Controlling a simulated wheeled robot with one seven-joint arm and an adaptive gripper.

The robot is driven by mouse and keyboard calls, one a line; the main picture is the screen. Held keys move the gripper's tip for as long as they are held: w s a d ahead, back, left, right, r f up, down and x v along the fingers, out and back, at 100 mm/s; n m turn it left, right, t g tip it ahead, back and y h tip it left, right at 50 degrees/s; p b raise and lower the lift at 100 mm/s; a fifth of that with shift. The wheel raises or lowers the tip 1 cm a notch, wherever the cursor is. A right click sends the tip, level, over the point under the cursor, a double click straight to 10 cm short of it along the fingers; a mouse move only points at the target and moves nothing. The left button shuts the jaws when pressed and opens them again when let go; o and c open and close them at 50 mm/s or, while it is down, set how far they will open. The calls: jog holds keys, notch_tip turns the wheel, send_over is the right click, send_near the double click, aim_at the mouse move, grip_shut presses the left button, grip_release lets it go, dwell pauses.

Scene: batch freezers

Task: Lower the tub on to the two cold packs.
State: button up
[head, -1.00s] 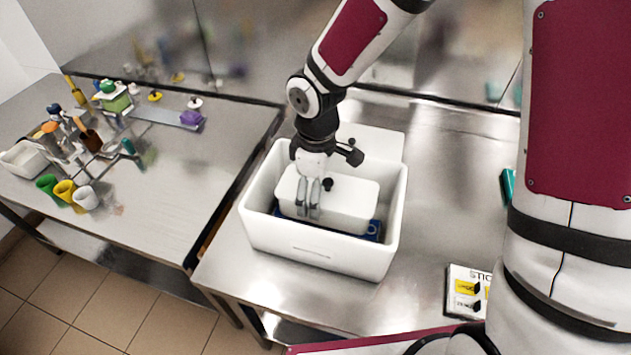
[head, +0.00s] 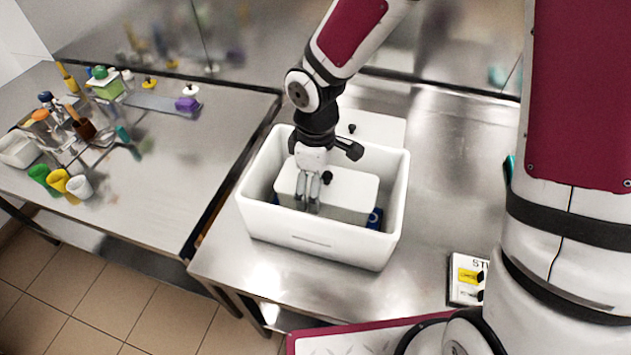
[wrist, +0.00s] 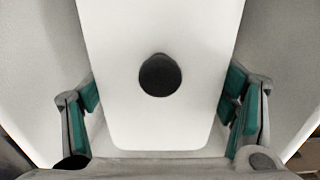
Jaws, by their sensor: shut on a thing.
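The tub (head: 345,190) is a white block-shaped container with a black knob on top, level inside a white open box. In the wrist view the tub (wrist: 160,125) lies between the green pads of my gripper (wrist: 160,108). My gripper (head: 308,200) is shut on the tub, with its fingers pointing down. A blue cold pack (head: 375,218) shows at the tub's right end, low in the box. The tub hides most of the cold packs, so I cannot tell whether its underside touches them.
The box (head: 310,242) has high walls close around the tub. A white panel (head: 380,128) with a black knob lies behind it. A sign (head: 467,280) stands on the steel bench to the right. Cups and tools crowd the left bench (head: 165,150).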

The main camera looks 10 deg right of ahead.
jog(key=shift+f+b, duration=0.3)
jog(key=shift+f, duration=0.1)
jog(key=o, duration=1.8)
jog(key=shift+f, duration=0.1)
jog(key=shift+r+p, duration=2.9)
jog(key=shift+r, duration=1.35)
notch_tip(320, 180, up, 8)
jog(key=p, duration=0.3)
jog(key=shift+f, duration=0.2)
